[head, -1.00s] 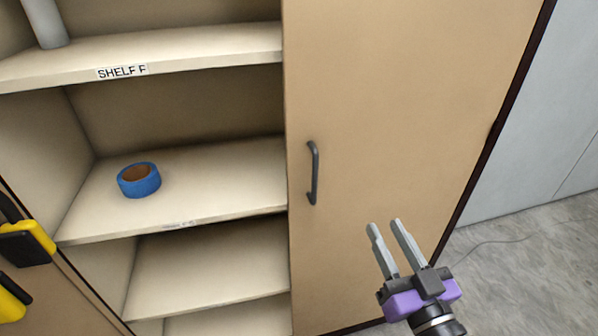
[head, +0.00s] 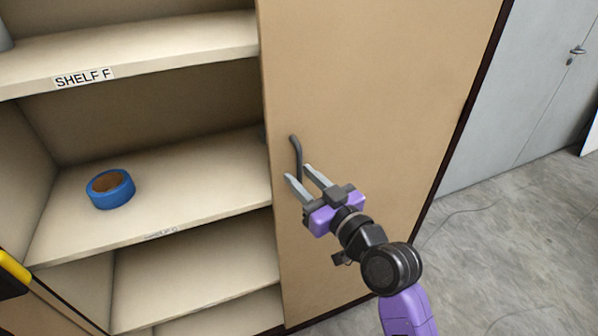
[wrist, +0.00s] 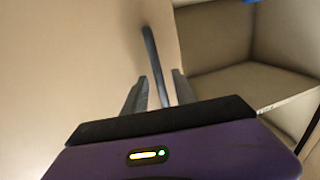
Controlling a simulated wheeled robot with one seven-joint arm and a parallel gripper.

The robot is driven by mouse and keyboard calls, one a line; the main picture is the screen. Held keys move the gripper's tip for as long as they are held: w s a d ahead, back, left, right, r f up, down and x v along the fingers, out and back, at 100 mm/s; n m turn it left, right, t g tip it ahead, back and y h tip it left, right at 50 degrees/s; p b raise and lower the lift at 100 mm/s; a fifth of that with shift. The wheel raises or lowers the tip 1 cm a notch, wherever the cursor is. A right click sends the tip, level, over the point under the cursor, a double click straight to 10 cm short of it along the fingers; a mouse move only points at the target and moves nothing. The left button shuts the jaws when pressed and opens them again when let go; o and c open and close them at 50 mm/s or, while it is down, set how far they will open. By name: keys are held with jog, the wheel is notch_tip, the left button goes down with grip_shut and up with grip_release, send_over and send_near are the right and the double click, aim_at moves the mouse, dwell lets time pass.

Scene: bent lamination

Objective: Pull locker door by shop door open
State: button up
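The tan locker door (head: 380,80) stands to the right of the open shelves, with a dark bar handle (head: 296,152) near its left edge. My gripper (head: 297,172) is at the lower part of the handle, its two grey fingers apart. In the wrist view the handle (wrist: 151,60) runs down between the open fingers (wrist: 158,88). I cannot tell whether either finger touches the handle. The handle's lower end is hidden behind my gripper.
Open shelves stand left of the door, one labelled SHELF F (head: 84,78). A roll of blue tape (head: 110,188) lies on the middle shelf. A grey door (head: 530,90) with a lever handle is at the right. Grey floor (head: 490,250) with a thin cable is clear there.

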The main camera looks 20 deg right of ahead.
jog(key=shift+w+a, duration=0.15)
jog(key=shift+w, duration=0.45)
grip_shut()
dwell(1.1)
